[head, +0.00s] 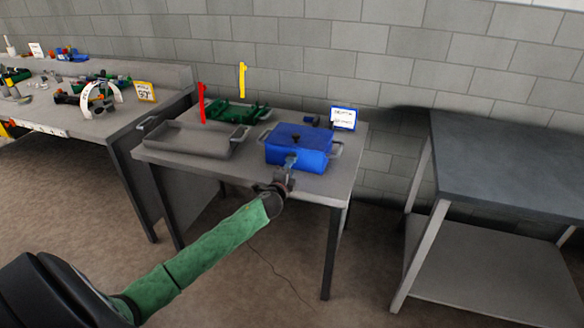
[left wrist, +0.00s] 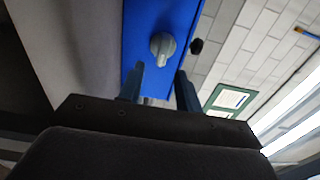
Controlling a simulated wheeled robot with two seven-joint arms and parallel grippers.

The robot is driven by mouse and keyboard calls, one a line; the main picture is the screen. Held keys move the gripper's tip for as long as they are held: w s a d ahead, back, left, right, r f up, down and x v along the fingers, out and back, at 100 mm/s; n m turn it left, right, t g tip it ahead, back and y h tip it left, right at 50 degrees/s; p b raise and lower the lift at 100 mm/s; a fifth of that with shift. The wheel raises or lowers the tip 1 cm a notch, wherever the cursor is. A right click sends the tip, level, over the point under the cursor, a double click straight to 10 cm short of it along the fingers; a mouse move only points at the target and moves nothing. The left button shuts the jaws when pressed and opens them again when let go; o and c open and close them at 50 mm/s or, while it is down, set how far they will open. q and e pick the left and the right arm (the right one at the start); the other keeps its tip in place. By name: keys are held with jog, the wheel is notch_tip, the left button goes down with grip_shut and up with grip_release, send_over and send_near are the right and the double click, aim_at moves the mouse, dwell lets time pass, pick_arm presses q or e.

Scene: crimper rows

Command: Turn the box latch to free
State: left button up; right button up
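My left gripper (head: 288,170) is at the box's front face. In the left wrist view the left gripper (left wrist: 159,70) has its two fingers apart, with the knob just beyond the tips and roughly between them. I cannot tell whether a finger touches it. In the head view the gripper mostly hides the latch. My right gripper is not in view.
A grey tray (head: 183,140) and a green tray (head: 236,112) lie left of the box. A red marker (head: 202,100) and a yellow marker (head: 242,80) rise there. A blue-framed sign (head: 343,118) stands behind. A bare dark table (head: 510,165) is at right.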

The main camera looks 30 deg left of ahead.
pick_arm(q)
jog(key=shift+v, duration=1.2)
jog(key=shift+b+v, duration=0.3)
jog(key=shift+v, duration=0.55)
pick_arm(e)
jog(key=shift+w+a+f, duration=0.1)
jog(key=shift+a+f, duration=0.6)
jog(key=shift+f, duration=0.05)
